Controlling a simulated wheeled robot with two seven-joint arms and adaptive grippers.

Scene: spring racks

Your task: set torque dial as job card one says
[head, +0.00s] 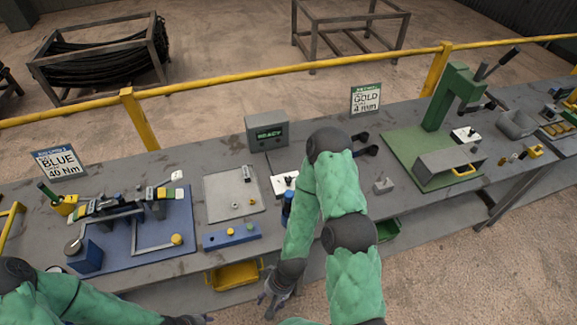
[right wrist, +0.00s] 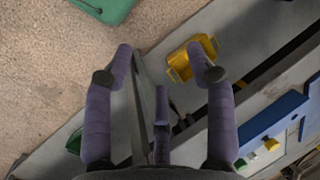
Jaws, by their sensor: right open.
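The job card on the left (head: 59,165) stands upright behind the bench and reads BLUE and 40 Nm; its small header is too blurred to read. A blue box with a round grey knob on top (head: 73,246), which looks like the torque dial, sits at the front left corner of the blue mat (head: 120,255). Its scale is too small to read. My right gripper (head: 269,300) is open and empty, low in front of the bench; its spread fingers show in the right wrist view (right wrist: 160,62). My left gripper (head: 190,319) is cut by the bottom edge.
A second card (head: 366,99) reads GOLD and 4 mm. A grey box (head: 267,133) shows READY. A blue button strip (head: 231,236) lies along the front edge above a yellow bin (head: 234,275). Clamped springs stand on the blue mat. A yellow rail (head: 290,69) runs behind.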

